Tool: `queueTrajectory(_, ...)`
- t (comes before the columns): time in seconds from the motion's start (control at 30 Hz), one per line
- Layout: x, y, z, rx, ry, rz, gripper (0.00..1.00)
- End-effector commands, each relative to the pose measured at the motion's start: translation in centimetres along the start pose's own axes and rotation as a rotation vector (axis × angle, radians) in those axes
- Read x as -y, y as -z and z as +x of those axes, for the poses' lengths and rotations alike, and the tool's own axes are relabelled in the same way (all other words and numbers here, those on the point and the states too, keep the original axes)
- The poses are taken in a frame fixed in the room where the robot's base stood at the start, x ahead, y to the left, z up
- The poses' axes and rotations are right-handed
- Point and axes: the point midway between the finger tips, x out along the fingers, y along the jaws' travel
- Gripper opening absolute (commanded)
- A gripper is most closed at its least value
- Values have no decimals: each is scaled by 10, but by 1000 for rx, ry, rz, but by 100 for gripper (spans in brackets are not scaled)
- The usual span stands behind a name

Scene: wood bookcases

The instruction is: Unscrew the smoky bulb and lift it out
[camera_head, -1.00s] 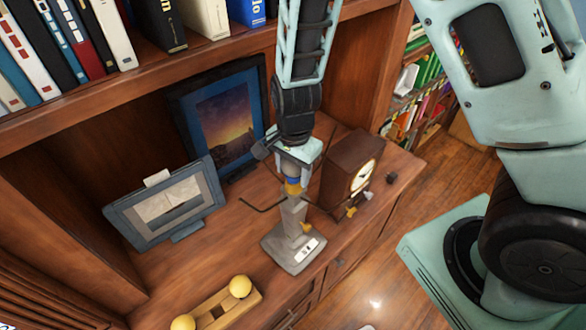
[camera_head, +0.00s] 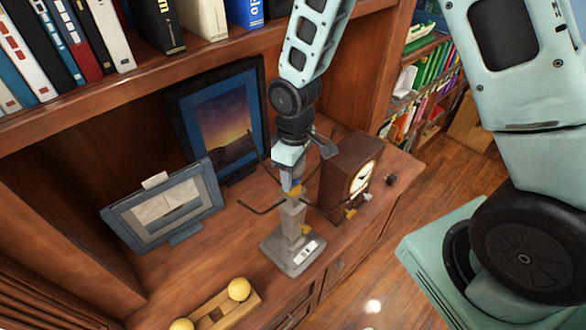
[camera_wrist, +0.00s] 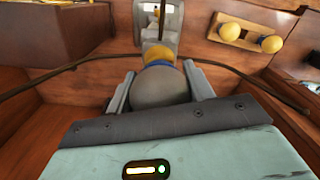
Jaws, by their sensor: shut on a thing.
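The smoky grey bulb (camera_wrist: 160,88) sits between my gripper's fingers (camera_wrist: 160,90) in the wrist view, with both fingers against its sides. A blue band (camera_wrist: 160,64) and a yellow collar (camera_wrist: 158,52) show at its base, in line with the lamp post. In the head view my gripper (camera_head: 291,169) points down over the lamp, hiding most of the bulb. The lamp has a grey post (camera_head: 293,217) and a grey base (camera_head: 290,254). Whether the bulb's thread is still in the socket cannot be told.
Thin dark curved rods (camera_head: 262,209) spread around the lamp's top. A brown clock (camera_head: 338,170) stands close on the right. A grey frame (camera_head: 130,222) and a sunset picture (camera_head: 219,128) stand behind left. A wooden holder (camera_head: 217,313) with yellow bulbs lies in front. A bookshelf overhangs the cabinet.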

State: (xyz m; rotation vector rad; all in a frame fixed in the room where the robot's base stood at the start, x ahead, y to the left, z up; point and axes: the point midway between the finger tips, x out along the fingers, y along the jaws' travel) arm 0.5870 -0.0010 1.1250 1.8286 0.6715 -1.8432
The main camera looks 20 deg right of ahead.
Motion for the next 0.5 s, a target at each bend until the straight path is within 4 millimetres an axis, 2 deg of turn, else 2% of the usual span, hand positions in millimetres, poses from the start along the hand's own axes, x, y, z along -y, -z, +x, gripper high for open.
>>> queueTrajectory(0.2,0,0,0,5,1,-146,40)
queueTrajectory(0.5,0,0,1,5,1,-155,40)
